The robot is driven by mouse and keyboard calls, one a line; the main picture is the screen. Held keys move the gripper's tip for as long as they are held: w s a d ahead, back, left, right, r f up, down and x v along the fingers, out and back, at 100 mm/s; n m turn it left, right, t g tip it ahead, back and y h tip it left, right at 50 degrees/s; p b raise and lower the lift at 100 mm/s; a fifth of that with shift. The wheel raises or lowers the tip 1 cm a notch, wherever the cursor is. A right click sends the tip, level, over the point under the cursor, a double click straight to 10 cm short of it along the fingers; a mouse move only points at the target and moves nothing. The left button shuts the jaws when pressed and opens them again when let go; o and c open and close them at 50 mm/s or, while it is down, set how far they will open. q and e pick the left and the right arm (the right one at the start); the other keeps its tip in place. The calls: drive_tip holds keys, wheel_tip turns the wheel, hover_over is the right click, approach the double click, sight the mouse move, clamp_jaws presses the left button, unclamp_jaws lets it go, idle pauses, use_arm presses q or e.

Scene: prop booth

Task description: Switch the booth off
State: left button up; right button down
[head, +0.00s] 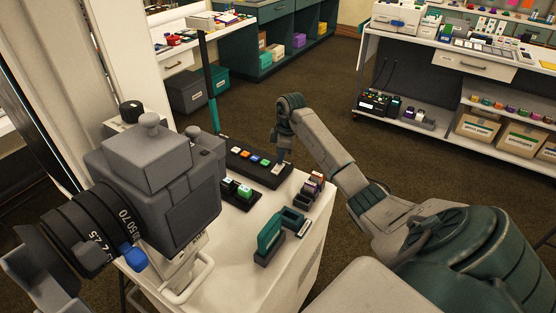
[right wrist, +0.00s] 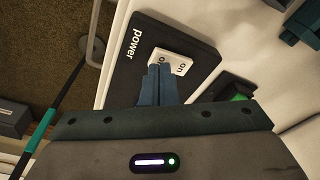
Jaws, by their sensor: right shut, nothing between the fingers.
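In the head view a long black panel (head: 245,160) with a row of coloured buttons lies on the white cabinet top. At its right end is a light rocker switch (head: 279,167). My right gripper (head: 285,153) points down over that end. In the right wrist view the panel (right wrist: 205,55) reads "power" beside the white switch (right wrist: 183,58), which is marked "on". My right gripper (right wrist: 164,72) is shut and empty, its tips over the switch and hiding part of its lettering. I cannot tell whether they touch it. My left gripper is out of view.
A large grey prop camera (head: 150,180) stands on the left of the cabinet top (head: 225,260). Small coloured button blocks (head: 238,190) and a green stapler-like item (head: 270,238) sit nearer the front. A thin green-and-black pole (head: 210,85) rises behind the panel.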

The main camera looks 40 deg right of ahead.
drive_tip(key=shift+f, duration=0.6)
idle(0.3)
drive_tip(key=shift+r+p, duration=0.55)
drive_tip(key=shift+r, duration=0.35)
wheel_tip(320, 180, up, 4)
drive_tip(key=p, duration=0.3)
drive_tip(key=shift+r+p, duration=0.7)
drive_tip(key=shift+p, duration=0.15)
drive_tip(key=shift+f, duration=0.1)
